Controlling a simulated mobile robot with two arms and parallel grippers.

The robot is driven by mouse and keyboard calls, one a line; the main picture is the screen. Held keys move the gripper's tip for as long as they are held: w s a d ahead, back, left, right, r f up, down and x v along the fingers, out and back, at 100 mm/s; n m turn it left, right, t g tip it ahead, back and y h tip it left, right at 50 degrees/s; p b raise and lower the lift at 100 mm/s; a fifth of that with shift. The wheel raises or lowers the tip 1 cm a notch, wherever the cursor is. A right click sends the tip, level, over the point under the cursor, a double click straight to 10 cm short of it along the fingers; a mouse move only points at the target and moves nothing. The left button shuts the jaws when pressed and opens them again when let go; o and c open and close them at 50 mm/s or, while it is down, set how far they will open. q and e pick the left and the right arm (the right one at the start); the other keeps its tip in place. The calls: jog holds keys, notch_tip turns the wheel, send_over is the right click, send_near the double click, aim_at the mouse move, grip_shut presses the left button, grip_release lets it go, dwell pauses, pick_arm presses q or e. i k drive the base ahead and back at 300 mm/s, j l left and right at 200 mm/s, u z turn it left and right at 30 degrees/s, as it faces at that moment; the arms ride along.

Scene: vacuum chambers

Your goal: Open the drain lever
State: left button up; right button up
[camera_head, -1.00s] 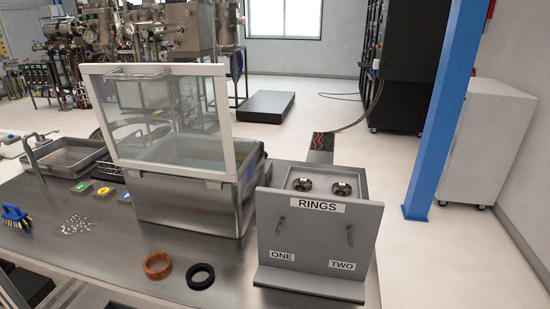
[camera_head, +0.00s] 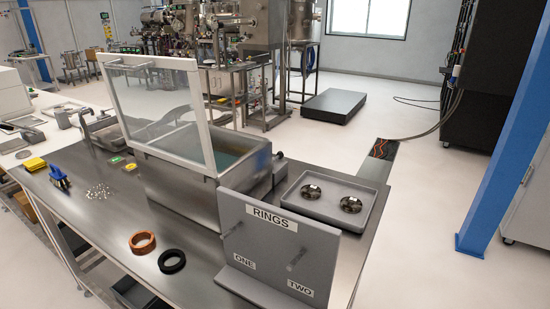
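A steel tank (camera_head: 185,190) stands on the metal table with its framed clear lid (camera_head: 160,105) raised upright. Liquid shows inside it. On the tank's right side a dark knob or handle end (camera_head: 279,155) sticks up by a grey fitting; it may be the drain lever, but I cannot tell which position it is in. Part of it is hidden behind the tank and the rings board. Neither of my grippers is in view.
The grey RINGS board (camera_head: 272,240) with two pegs stands at the table's front right, before a tray (camera_head: 318,212) with two metal flanges. An orange ring (camera_head: 142,242) and a black ring (camera_head: 172,261) lie in front of the tank. A blue post (camera_head: 505,150) rises at right.

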aim_at(280, 156)
jog(key=l+u, duration=0.15)
jog(key=u, duration=0.35)
jog(key=l+u, duration=0.15)
jog(key=u, duration=0.35)
jog(key=l+u, duration=0.35)
jog(key=l, duration=0.3)
jog(key=k+l+u, duration=0.15)
jog(key=l+u, duration=0.25)
jog(key=l, duration=0.2)
jog(key=k+l, duration=0.1)
jog(key=l, duration=0.25)
jog(key=k+l, duration=0.1)
jog(key=l, duration=0.25)
jog(key=k+l, duration=0.1)
jog(key=l, duration=0.25)
jog(key=k+l+u, duration=0.1)
jog(key=l, duration=0.25)
